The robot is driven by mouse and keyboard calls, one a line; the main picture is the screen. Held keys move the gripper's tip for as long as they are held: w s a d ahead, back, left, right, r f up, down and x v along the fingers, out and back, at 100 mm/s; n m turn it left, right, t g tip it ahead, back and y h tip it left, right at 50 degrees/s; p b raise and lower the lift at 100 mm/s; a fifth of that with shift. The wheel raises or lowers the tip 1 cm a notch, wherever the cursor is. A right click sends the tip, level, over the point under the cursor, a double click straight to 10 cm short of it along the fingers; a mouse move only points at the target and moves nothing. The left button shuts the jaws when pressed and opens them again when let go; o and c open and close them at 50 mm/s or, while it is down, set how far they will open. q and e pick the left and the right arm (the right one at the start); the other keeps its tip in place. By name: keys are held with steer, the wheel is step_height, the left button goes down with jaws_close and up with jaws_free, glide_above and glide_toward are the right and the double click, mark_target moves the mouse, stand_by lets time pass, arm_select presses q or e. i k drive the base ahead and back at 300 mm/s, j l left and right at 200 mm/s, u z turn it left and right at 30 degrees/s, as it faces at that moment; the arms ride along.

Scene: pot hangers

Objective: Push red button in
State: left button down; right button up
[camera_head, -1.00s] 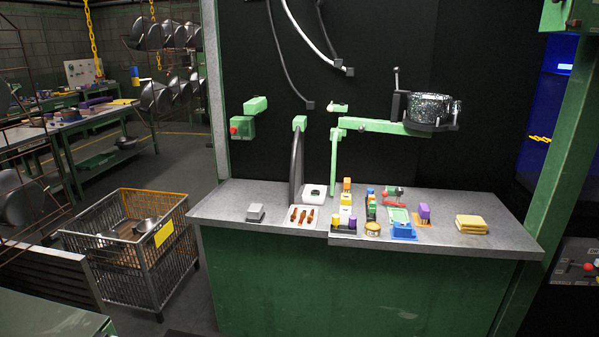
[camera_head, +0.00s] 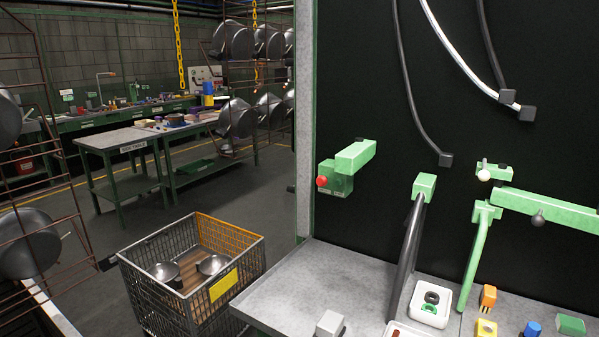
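The red button (camera_head: 322,181) is a small round knob on the left end of a green box (camera_head: 337,176). The box hangs from a green arm (camera_head: 355,156) on the black panel, near the panel's left edge and above the workbench. Nothing touches the button. Neither of my grippers shows in the head view.
A grey workbench (camera_head: 290,290) runs below the button, with a grey block (camera_head: 330,324) and a white tray (camera_head: 430,303) on it. A wire cart (camera_head: 190,285) with metal bowls stands left of the bench. Open floor lies behind the cart.

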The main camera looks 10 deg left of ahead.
mark_target(321, 181)
steer(key=i+j+z, duration=0.4)
steer(key=i, duration=0.2)
steer(key=i+j+z, duration=0.35)
steer(key=i+j, duration=0.25)
